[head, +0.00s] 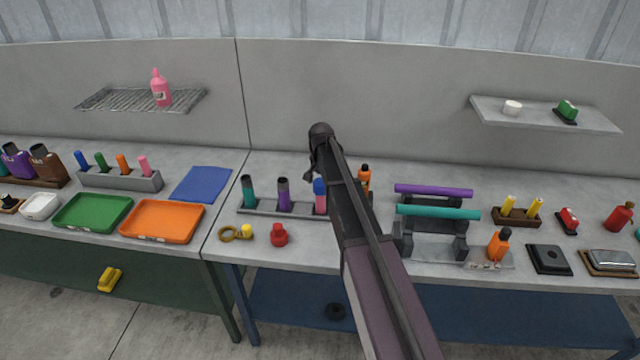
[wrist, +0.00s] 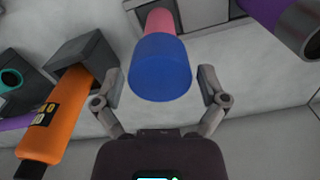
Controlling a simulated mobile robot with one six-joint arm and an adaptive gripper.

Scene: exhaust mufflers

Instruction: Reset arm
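My arm reaches over the right-hand table in the head view, its wrist above the tube rack (head: 262,209). My gripper (wrist: 160,98) is open in the wrist view, with its two fingers spread wide. A pink tube with a blue cap (wrist: 160,68) shows between and beyond the fingers. It stands in the rack (wrist: 222,12), and neither finger visibly touches it. The same blue-capped tube (head: 320,196) shows beside my arm in the head view. There the gripper is small and mostly hidden by the arm.
An orange bottle (head: 364,178) stands just right of my arm, also in the wrist view (wrist: 60,115). Purple (head: 433,190) and teal (head: 438,212) bars lie on grey stands farther right. A red knob (head: 279,235) and yellow-topped ring piece (head: 236,233) lie in front of the rack.

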